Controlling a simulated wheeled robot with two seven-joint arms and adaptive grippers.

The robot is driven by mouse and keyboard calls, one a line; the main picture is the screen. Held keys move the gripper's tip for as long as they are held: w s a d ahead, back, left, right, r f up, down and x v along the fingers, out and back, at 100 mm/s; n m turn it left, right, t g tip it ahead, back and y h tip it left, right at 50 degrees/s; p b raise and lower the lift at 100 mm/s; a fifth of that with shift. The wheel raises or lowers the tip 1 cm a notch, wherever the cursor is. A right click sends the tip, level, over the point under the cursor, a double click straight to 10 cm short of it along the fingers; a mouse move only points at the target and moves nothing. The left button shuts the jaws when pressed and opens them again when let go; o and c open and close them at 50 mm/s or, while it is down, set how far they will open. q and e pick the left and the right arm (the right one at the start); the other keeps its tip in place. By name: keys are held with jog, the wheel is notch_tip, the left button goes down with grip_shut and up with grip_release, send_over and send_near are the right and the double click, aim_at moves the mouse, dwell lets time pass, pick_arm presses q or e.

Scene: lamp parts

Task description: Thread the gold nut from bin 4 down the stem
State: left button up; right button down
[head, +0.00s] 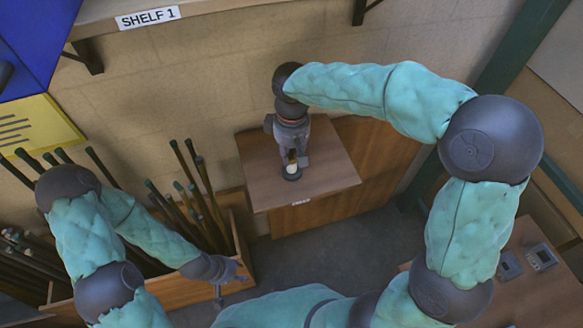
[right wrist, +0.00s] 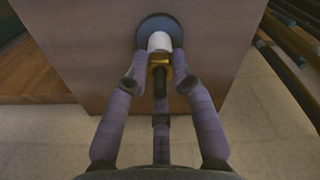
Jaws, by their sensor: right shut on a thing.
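The lamp base is a dark round disc (head: 291,174) standing on a small wooden table, with a short white piece of the stem (head: 292,168) above it. My right gripper (head: 292,155) is over the base. In the right wrist view its three fingers (right wrist: 158,68) close around the gold nut (right wrist: 157,59), next to the white stem piece (right wrist: 160,42) and the dark base (right wrist: 150,25). I cannot tell how far the nut is around the stem. My left gripper (head: 229,284) hangs away to the left with its fingers apart and empty.
The wooden table (head: 330,177) is otherwise clear around the base. A crate (head: 237,240) with several dark rods stands to the left. A shelf labelled SHELF 1 (head: 200,8) is on the wall above. Another wooden surface (head: 535,295) is at the lower right.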

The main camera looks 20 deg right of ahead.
jog(key=shift+s+f, duration=0.2)
jog(key=shift+f, duration=0.15)
jog(key=m, duration=0.7)
jog(key=m, duration=0.4)
jog(key=shift+m, duration=1.5)
jog(key=shift+f+m, duration=0.1)
jog(key=shift+m, duration=0.4)
jog(key=m, duration=0.5)
jog(key=shift+m, duration=0.4)
